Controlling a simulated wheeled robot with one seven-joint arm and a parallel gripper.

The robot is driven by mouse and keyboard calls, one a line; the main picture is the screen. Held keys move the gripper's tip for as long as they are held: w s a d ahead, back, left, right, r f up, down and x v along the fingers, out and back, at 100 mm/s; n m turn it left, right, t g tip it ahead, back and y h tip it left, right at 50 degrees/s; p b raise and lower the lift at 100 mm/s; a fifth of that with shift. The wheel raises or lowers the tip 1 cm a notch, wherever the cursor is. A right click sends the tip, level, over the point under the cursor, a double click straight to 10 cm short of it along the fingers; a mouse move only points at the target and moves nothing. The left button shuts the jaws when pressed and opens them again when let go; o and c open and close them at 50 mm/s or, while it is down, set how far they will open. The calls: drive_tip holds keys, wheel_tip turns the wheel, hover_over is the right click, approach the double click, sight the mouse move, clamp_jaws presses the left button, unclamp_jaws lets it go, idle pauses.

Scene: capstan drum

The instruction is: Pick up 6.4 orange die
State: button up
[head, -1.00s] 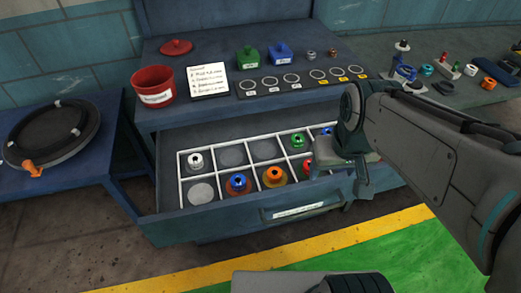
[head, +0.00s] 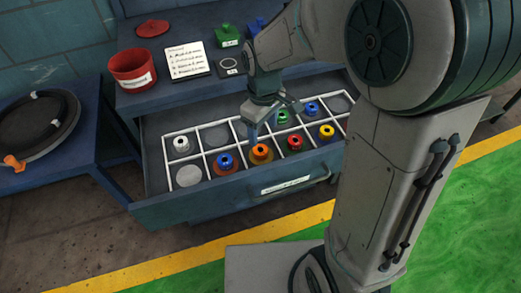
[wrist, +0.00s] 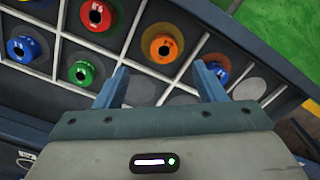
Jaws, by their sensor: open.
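The orange die (head: 261,154) sits in a front-row compartment of the open drawer, between a blue die (head: 226,163) and a red die (head: 295,143). In the wrist view the orange die (wrist: 162,42) shows from above, a dark hole in its top, ahead of and roughly centred between my fingertips. My gripper (head: 272,120) is open above the drawer, close to the orange die; its fingers (wrist: 163,75) are spread and empty in the wrist view. The label on the die is too small to read.
The drawer (head: 160,213) has white dividers. A white die (head: 181,146), a green die (head: 283,117), a yellow die (head: 326,132) and another blue die (head: 311,108) stand in it. A red bin (head: 132,70) and a note card (head: 187,60) are on the bench above.

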sight(261, 149)
drive_tip(key=f, duration=0.8)
drive_tip(key=shift+s+a+p, duration=0.1)
drive_tip(key=shift+a+p, duration=0.25)
drive_tip(key=c, duration=1.2)
drive_tip(key=shift+r, duration=0.1)
drive_tip(key=shift+c, duration=0.2)
